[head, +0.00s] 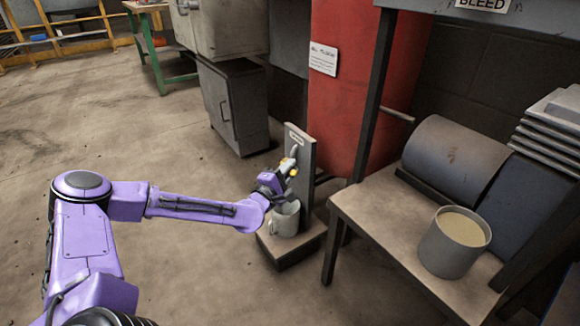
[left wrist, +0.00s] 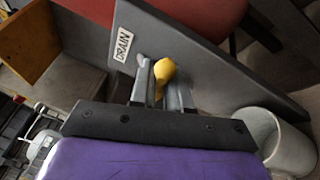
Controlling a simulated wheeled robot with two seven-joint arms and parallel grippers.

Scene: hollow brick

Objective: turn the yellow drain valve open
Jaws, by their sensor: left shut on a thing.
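The yellow drain valve (head: 294,171) is on a grey upright panel (head: 307,157) with a small label at its top. In the left wrist view the valve's yellow handle (left wrist: 164,70) sits between the two fingers of my left gripper (left wrist: 161,82), beside the DRAIN label (left wrist: 123,45). My left gripper (head: 285,172) is shut on the handle in the head view, where the hand partly hides it. A light grey mug (head: 285,220) stands below the valve on the panel's base (head: 290,250). My right gripper is not in view.
A wooden-topped bench (head: 375,225) stands to the right, holding a grey cylinder (head: 455,160) and a filled pot (head: 452,245). A red column (head: 338,95) and a grey cabinet (head: 236,105) stand behind the panel. The floor to the left is mostly clear.

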